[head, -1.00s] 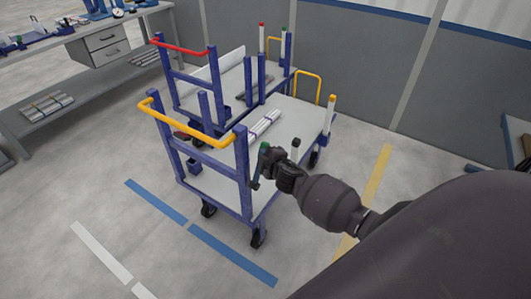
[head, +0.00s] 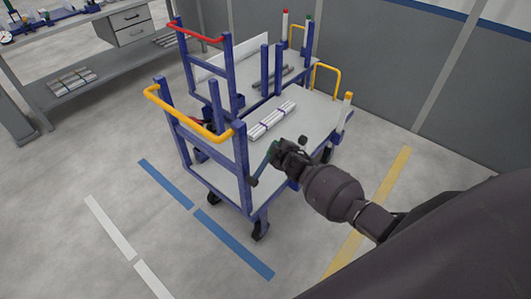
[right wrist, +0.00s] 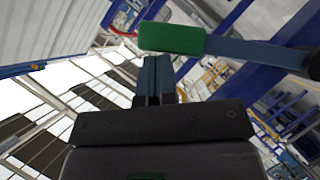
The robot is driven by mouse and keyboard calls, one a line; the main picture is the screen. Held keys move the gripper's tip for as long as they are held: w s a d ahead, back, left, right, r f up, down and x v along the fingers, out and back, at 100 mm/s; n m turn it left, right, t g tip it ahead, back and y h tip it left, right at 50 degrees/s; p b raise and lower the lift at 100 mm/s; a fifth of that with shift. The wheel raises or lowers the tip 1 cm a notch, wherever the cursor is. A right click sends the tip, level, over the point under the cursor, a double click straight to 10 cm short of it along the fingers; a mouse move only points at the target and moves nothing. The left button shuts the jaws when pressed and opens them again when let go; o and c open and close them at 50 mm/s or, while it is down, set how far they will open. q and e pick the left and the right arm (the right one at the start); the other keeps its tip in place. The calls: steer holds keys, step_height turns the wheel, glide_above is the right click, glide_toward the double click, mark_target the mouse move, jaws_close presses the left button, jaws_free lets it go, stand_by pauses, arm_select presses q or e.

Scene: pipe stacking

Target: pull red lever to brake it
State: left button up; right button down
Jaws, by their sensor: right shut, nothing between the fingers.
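A blue lever with a green grip (right wrist: 172,39) crosses the right wrist view, just ahead of my fingers; its bar (right wrist: 250,52) runs right. In the head view this lever (head: 264,165) leans at the near cart's front right post, partly hidden by my gripper. My right gripper (head: 277,150) is there too; its fingers (right wrist: 154,80) are shut and empty. Whether they touch the grip is unclear. A red-tipped upright (head: 285,16) stands on the far cart; I cannot tell if it is the red lever. A small dark red part (head: 200,121) shows low between the carts. My left gripper is out of view.
The near cart has a yellow handle (head: 185,116) and a bundle of pale pipes (head: 272,119). The far cart has a red handle (head: 195,32) and grey pipes (head: 272,77). A workbench (head: 93,45) stands at left. Floor in front of the near cart is clear.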

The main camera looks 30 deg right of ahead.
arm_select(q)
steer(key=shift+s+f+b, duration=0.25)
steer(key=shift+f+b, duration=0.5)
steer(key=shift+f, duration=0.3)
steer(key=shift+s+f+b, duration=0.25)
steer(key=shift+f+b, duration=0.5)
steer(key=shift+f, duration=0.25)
arm_select(e)
steer(key=shift+w+d+f, duration=0.15)
steer(key=shift+d+f, duration=0.35)
steer(key=shift+f, duration=0.2)
steer(key=shift+w+d+f, duration=0.15)
steer(key=shift+d+f, duration=0.3)
steer(key=shift+f, duration=0.3)
steer(key=shift+w+d+f, duration=0.15)
steer(key=shift+d+f, duration=0.35)
steer(key=shift+f, duration=0.2)
